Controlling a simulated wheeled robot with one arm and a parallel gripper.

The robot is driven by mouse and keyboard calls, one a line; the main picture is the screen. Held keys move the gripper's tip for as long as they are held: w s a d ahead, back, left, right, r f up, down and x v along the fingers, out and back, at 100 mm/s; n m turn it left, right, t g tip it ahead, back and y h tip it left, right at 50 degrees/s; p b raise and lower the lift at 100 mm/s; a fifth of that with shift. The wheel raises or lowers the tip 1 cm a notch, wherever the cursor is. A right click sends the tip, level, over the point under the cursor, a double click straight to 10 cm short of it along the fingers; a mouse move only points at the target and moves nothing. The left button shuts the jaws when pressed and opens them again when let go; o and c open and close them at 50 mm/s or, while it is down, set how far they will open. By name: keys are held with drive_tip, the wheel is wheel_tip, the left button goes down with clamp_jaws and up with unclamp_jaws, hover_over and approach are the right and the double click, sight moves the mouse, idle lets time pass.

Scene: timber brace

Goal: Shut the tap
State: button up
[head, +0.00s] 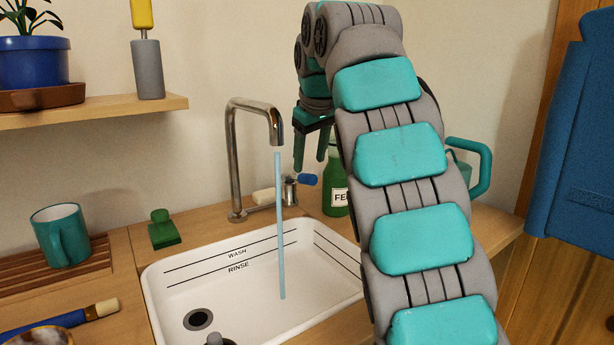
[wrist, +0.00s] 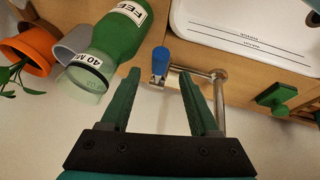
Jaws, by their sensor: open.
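The chrome tap (head: 235,150) stands behind the white sink (head: 190,265), and a pale blue stream of water (head: 280,230) runs from its spout into the basin. Its blue-ended lever (head: 307,179) sticks out to the right from the tap's side valve. My gripper (head: 310,165) is open and empty, above the lever, with its green fingers pointing down. In the wrist view the blue lever end (wrist: 160,57) shows just beyond the gap between my open fingertips (wrist: 159,74); they appear apart from it.
A green bottle (wrist: 118,35) labelled FEED stands close beside the lever; the head view shows it partly behind my arm. A green stamp-like block (head: 163,232) and a teal mug (head: 61,236) are left of the tap. A shelf (head: 130,108) holds a potted plant.

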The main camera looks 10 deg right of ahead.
sight(308, 175)
drive_tip(key=shift+x, duration=2.75)
clamp_jaws()
